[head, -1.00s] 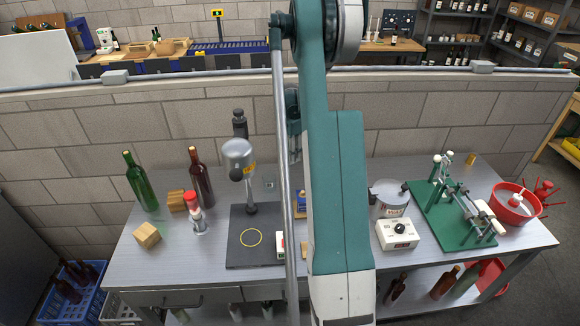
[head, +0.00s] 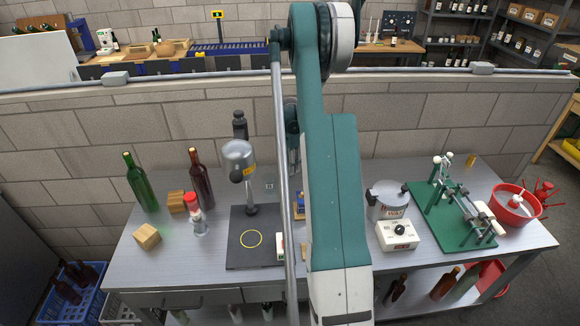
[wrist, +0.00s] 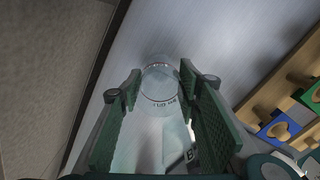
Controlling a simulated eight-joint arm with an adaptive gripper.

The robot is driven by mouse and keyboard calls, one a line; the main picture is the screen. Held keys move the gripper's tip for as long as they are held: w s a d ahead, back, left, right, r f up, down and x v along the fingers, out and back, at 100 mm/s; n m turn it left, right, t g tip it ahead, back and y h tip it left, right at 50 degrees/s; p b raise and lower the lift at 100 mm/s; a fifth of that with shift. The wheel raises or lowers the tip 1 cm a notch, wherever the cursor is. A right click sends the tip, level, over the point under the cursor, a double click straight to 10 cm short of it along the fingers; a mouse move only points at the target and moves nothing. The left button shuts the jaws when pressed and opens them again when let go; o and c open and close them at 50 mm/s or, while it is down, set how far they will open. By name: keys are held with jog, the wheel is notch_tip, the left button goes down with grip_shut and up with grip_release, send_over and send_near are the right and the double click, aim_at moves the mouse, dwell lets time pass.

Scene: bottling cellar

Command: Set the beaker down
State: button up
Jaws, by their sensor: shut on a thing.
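In the wrist view a clear glass beaker (wrist: 160,82) with printed markings and a dark reddish line stands between the two green fingers of my gripper (wrist: 158,88). The fingers are shut on its sides. Below it is the grey metal bench top (wrist: 225,40); I cannot tell whether the beaker's base touches it. In the head view my arm hides the gripper and the beaker.
In the wrist view a wooden rack (wrist: 285,85) with blue and green parts lies to the right, and the block wall (wrist: 45,60) to the left. In the head view a black stand base (head: 240,255) is left of my arm, a white-based device (head: 398,234) right of it.

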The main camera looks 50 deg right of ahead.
jog(key=shift+f, duration=0.25)
jog(key=shift+f, duration=0.15)
jog(key=o, duration=0.9)
jog(key=shift+c, duration=0.2)
jog(key=shift+r, duration=0.2)
notch_tip(320, 180, up, 12)
dwell(0.7)
